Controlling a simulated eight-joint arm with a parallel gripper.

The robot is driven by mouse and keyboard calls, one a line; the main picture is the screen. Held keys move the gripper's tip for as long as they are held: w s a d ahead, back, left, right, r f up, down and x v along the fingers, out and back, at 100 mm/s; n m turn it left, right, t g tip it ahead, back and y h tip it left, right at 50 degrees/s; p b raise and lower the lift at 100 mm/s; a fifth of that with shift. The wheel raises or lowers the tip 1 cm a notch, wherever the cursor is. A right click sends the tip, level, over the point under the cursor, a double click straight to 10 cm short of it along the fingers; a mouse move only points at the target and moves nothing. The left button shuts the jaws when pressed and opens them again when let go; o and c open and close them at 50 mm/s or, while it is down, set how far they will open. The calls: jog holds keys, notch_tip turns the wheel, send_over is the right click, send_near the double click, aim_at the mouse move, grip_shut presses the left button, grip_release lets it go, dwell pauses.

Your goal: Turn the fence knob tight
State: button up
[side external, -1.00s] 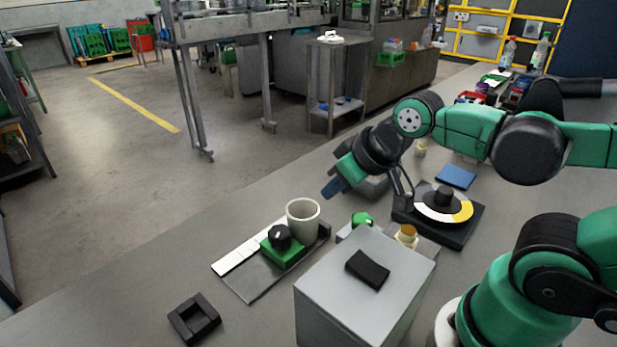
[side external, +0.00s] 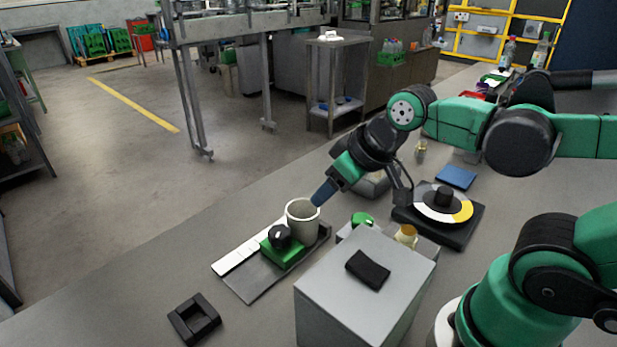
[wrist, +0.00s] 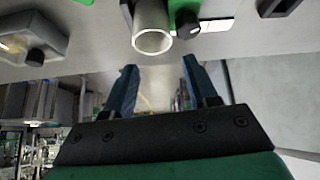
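The black fence knob (side external: 280,236) stands on a green block (side external: 284,254) on a flat grey rail plate with a white scale strip (side external: 236,256). A pale, open-topped cup (side external: 303,219) stands just behind the block on the same plate. My gripper (side external: 321,194) has blue fingers and is above and to the right of the cup, apart from the knob. In the wrist view the two fingers (wrist: 160,75) are spread with nothing between them. The knob (wrist: 187,24) and the cup (wrist: 152,38) show beyond the fingertips.
A grey box (side external: 335,290) with a black pad (side external: 368,269) stands right of the rail plate. A black turntable with a white and yellow dial (side external: 443,205) is farther right. A black square holder (side external: 194,319) sits at the front left. The bench between holder and plate is bare.

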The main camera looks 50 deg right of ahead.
jog(key=o, duration=0.3)
jog(key=shift+w+a+n+g, duration=0.1)
jog(key=shift+w+n+g, duration=0.3)
jog(key=shift+n, duration=0.4)
jog(key=n+g+y, duration=0.4)
jog(key=n, duration=0.7)
send_near(280, 231)
notch_tip(280, 231, down, 2)
jog(key=shift+w+a+f+n+g, duration=0.5)
jog(key=shift+w+a+f+n, duration=0.05)
jog(key=shift+n, duration=0.55)
jog(key=shift+w+a+f+n, duration=0.1)
jog(key=shift+a+f+n, duration=0.15)
jog(key=shift+f, duration=0.3)
jog(key=shift+x, duration=2.25)
